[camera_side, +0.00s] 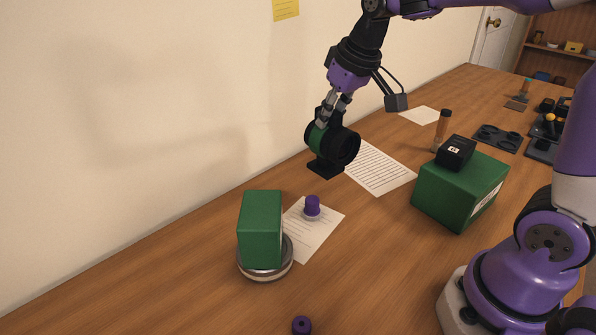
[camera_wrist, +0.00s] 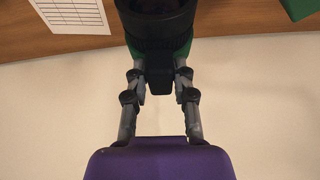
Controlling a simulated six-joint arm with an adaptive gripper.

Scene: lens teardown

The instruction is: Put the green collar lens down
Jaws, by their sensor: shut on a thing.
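The green collar lens (camera_side: 345,146) is a short black barrel with a green band (camera_side: 317,138), above the back of the wooden table. My gripper (camera_side: 331,114) reaches down from above and is shut on it at its upper side. In the wrist view, the lens (camera_wrist: 158,18) shows at the top edge with a bit of green, and a black block sits between the fingertips of my gripper (camera_wrist: 160,80). A flat black base (camera_side: 325,167) is under the lens. I cannot tell whether lens and base touch, or whether the base rests on the table.
A printed sheet (camera_side: 380,168) lies right of the lens. In front, a green block (camera_side: 260,225) stands on a round tin (camera_side: 266,271), with a purple-topped piece (camera_side: 312,206) on paper beside it. A green box (camera_side: 460,190) carries a small black box (camera_side: 456,152). The wall is close behind.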

